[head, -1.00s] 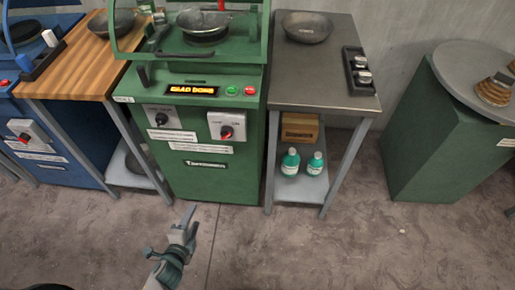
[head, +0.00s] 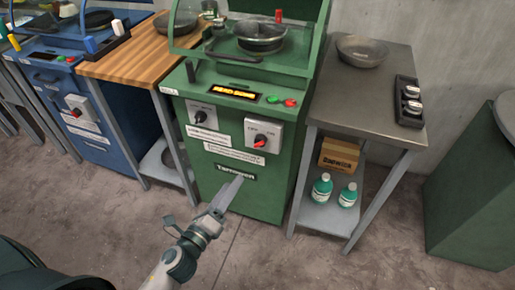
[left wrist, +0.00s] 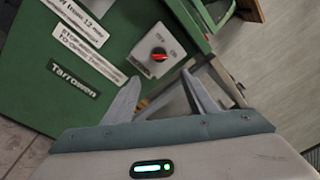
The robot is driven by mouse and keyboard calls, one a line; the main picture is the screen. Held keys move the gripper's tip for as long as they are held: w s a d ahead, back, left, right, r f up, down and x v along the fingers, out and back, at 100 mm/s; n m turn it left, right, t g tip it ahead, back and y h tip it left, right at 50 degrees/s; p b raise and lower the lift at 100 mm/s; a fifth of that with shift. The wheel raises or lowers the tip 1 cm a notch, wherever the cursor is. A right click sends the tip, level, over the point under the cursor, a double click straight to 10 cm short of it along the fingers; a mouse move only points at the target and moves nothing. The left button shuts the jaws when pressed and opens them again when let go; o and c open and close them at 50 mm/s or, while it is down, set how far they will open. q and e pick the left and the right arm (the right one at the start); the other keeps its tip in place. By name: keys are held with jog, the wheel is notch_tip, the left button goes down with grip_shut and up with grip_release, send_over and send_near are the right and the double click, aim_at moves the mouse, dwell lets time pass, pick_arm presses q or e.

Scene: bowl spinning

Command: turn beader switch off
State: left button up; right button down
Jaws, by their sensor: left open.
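The green machine (head: 240,190) has a white switch plate (head: 272,128) on its front, marked OFF and ON, with a red knob (head: 260,141). The plate and red knob (left wrist: 159,55) also show in the left wrist view. I cannot tell for sure which mark the knob points to. My left gripper (head: 235,181) is open and empty, in front of the machine and below the switch in the head view. In the left wrist view its fingers (left wrist: 162,78) are spread, with the knob just beyond and between the tips, apart from them. My right gripper is not in view.
Another dial (head: 202,115) sits left of the switch, below a lit display (head: 233,92) and green and red buttons. A steel table (head: 365,95) with a pan (head: 362,51) stands right, with bottles on its shelf. A wooden-topped table (head: 140,55) stands left. Open floor lies in front.

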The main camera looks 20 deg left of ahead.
aim_at(258, 146)
pick_arm(q)
jog(key=w+d, duration=0.1)
jog(key=w, duration=0.4)
jog(key=w+d+p, duration=0.1)
jog(key=w, duration=0.5)
jog(key=w+p, duration=0.1)
jog(key=w, duration=0.4)
jog(key=shift+w+d, duration=0.4)
jog(key=shift+w, duration=0.15)
jog(key=shift+c, duration=0.9)
jog(key=c, duration=0.8)
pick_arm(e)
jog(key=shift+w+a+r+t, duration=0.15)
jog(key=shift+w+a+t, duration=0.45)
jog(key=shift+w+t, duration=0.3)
